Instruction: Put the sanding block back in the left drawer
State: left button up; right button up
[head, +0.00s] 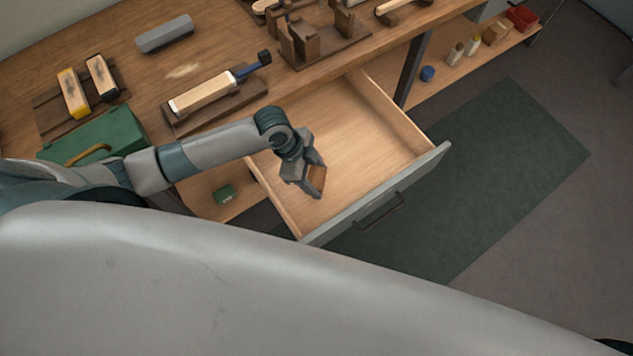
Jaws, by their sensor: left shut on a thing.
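The drawer (350,150) is pulled out from under the workbench, and its inside is bare light wood. Its grey front (385,193) carries a dark handle. My left gripper (312,187) is over the near left part of the drawer, pointing down. It is shut on a small brown block (318,177), which looks like the sanding block. The fingers hide part of the block. I cannot tell whether the block touches the drawer floor. My right gripper does not show.
A lower shelf (455,65) holds small items. A dark green mat (500,170) lies on the floor.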

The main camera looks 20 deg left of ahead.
aim_at(317, 184)
pick_arm(q)
jog(key=shift+f+p, duration=0.3)
jog(key=shift+f, duration=1.8)
jog(key=shift+f, duration=0.1)
jog(key=o, duration=1)
jog(key=b+v, duration=0.1)
jog(key=v, duration=1.1)
